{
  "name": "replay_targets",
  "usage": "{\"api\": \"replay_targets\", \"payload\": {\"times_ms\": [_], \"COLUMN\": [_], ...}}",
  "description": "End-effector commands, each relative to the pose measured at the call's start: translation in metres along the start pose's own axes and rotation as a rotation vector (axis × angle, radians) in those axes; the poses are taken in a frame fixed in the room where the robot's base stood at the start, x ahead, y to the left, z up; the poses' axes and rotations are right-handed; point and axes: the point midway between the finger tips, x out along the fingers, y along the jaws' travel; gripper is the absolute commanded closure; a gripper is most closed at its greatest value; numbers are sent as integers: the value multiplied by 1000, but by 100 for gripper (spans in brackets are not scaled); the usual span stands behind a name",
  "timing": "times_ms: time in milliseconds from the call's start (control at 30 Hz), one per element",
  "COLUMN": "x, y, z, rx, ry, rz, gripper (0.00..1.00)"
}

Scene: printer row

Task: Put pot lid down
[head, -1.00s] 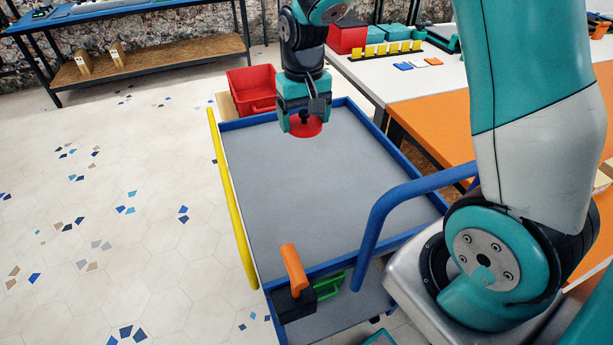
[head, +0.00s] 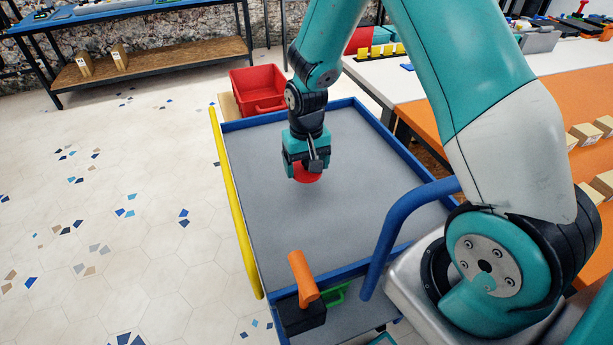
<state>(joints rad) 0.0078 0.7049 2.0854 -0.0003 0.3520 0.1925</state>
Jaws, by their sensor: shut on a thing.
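The pot lid (head: 308,176) is red and round. Only part of it shows below my gripper (head: 306,166), which is shut on it and hides its top. The gripper points down over the grey top of a cart (head: 270,220) with a blue rim.
The cart top is otherwise bare. A red bin (head: 257,88) stands behind the cart. A yellow rail (head: 236,205) runs along its left side and a blue handle (head: 385,235) rises at the front right. An orange-handled tool (head: 303,278) sits in a black holder (head: 301,315) at the front.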

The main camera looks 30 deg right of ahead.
Motion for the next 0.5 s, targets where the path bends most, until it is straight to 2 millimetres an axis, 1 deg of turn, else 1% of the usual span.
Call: {"api": "replay_targets", "payload": {"times_ms": [133, 300, 400, 500], "x": [13, 38, 44, 44], "y": [0, 0, 0, 0], "z": [0, 0, 0, 0], "rx": [0, 0, 0, 0], "ry": [-1, -1, 0, 2], "rz": [0, 0, 0, 0], "gripper": [44, 44, 44, 44]}}
